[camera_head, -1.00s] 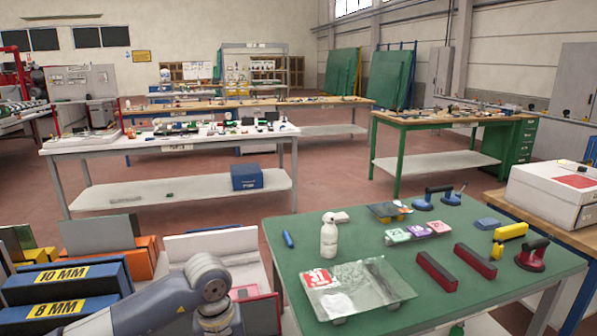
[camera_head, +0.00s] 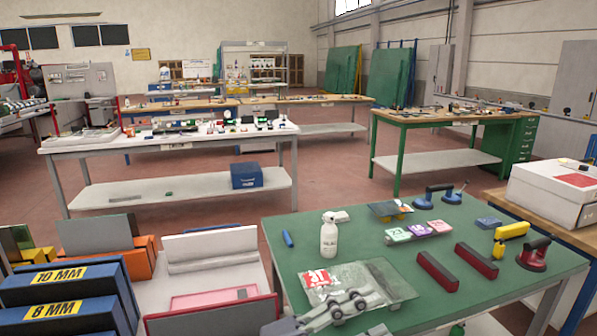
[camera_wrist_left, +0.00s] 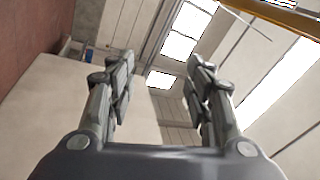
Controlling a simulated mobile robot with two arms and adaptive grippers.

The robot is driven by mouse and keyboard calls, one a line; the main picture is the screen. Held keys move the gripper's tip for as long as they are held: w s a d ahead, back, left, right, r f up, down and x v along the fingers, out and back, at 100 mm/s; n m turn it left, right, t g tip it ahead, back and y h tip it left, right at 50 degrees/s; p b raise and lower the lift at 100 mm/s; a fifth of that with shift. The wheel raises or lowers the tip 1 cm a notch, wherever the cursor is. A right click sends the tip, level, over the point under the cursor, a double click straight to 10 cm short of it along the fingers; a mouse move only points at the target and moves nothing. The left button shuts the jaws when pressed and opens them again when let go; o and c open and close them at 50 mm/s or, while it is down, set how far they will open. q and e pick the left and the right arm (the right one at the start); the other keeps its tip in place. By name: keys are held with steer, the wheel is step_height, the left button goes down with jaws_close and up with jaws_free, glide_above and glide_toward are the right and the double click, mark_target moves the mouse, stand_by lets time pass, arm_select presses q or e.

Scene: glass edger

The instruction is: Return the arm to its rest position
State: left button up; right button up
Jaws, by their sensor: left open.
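My left gripper (camera_head: 358,300) shows at the bottom of the head view, in front of the near part of a glass sheet with a red-and-white label (camera_head: 385,278) on the green table. Its two fingers are apart, with nothing seen between them. In the left wrist view the gripper (camera_wrist_left: 157,72) is also open and empty, and it points up at the wall and bright ceiling windows. Whether it touches the glass cannot be told, but the upward view suggests it is above the table.
The green table (camera_head: 300,255) bears a white spray bottle (camera_head: 328,238), red-and-black bars (camera_head: 437,270), a yellow tool (camera_head: 512,231) and a red suction cup (camera_head: 534,254). Blue bins (camera_head: 70,290) and a white bin with a pink sheet stand left.

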arm_select(q)
steer(key=w+a+f+n+t+y, duration=0.1)
steer(key=w+a+n+t+y, duration=0.3)
steer(key=a+n+t+y, duration=0.35)
steer(key=w+a+n+t+y, duration=0.4)
steer(key=a+n+t, duration=0.35)
steer(key=n, duration=0.35)
steer(key=s+a+f+n+g+y, duration=0.2)
steer(key=a+f+n+g+y, duration=0.25)
steer(key=f, duration=0.45)
steer(key=s+a+f+n+g+y, duration=0.1)
steer(key=s+a+f+n+y, duration=0.1)
steer(key=a+f+n+y, duration=0.45)
steer(key=s+a+f+m+g+h, duration=0.1)
steer(key=s+a+f+g, duration=0.1)
steer(key=s+f+g, duration=0.55)
steer(key=s+a+f+m+g+h, duration=0.1)
steer(key=s+a+f+g, duration=0.2)
steer(key=s+f, duration=0.85)
steer(key=s+f+g, duration=0.1)
steer(key=s+f, duration=0.1)
steer(key=f, duration=1)
steer(key=s+f+g, duration=0.1)
steer(key=s+f, duration=0.1)
steer(key=f, duration=0.9)
steer(key=s+a+f, duration=0.2)
steer(key=s+f, duration=1.5)
steer(key=shift+s+a+g, duration=0.2)
steer(key=shift+g, duration=0.2)
